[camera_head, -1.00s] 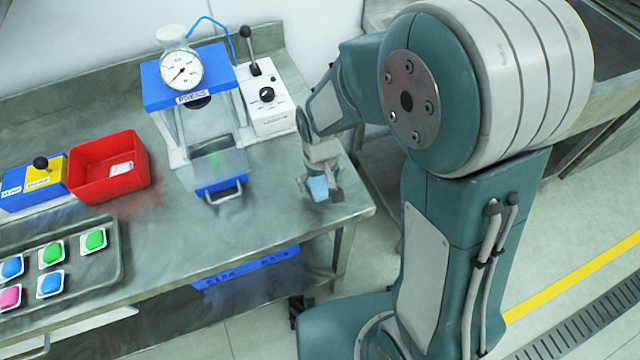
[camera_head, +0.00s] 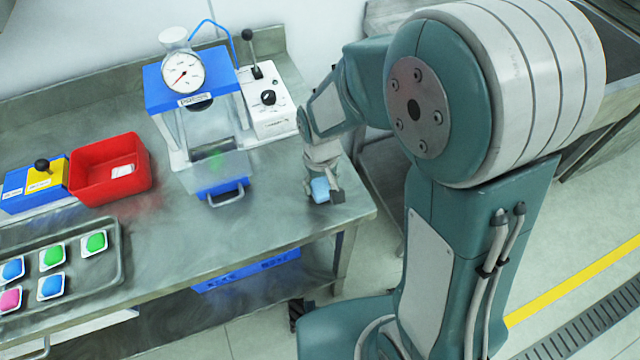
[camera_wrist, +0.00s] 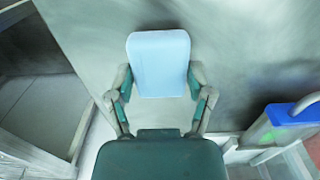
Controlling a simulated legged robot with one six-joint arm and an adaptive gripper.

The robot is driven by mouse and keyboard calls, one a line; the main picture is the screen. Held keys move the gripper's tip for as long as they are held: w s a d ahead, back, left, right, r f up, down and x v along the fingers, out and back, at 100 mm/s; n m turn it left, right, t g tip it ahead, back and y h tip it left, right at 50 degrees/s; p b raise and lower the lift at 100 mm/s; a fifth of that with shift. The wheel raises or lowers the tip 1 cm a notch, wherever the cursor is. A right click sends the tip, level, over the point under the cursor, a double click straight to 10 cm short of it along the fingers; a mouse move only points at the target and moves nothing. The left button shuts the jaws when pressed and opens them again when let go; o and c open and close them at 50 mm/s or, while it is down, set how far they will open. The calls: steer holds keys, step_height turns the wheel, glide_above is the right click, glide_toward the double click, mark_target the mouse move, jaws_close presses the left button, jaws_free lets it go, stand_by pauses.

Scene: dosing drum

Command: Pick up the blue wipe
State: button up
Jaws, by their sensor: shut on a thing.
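The blue wipe (camera_head: 320,189) is a small light-blue block at the right end of the steel table. In the wrist view the blue wipe (camera_wrist: 160,62) sits upright in the picture between the two fingers. My gripper (camera_head: 325,192) is shut on it; in the wrist view my gripper (camera_wrist: 160,85) has one finger against each side of it. I cannot tell whether the wipe touches the table top or is slightly above it.
A blue-and-white gauge machine (camera_head: 180,80) with a blue drawer (camera_head: 221,188) stands left of my gripper. A control box with lever (camera_head: 268,105) is behind. A red bin (camera_head: 108,168) and a tray of coloured packs (camera_head: 118,275) lie further left. The table's right edge is close.

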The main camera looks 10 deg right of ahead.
steer(key=s+a+r, duration=0.3)
steer(key=s+r, duration=0.9)
steer(key=s, duration=0.1)
steer(key=shift+s+a, duration=0.25)
steer(key=shift+s, duration=0.05)
steer(key=o, duration=0.3)
steer(key=c, duration=0.5)
steer(key=shift+w, duration=0.1)
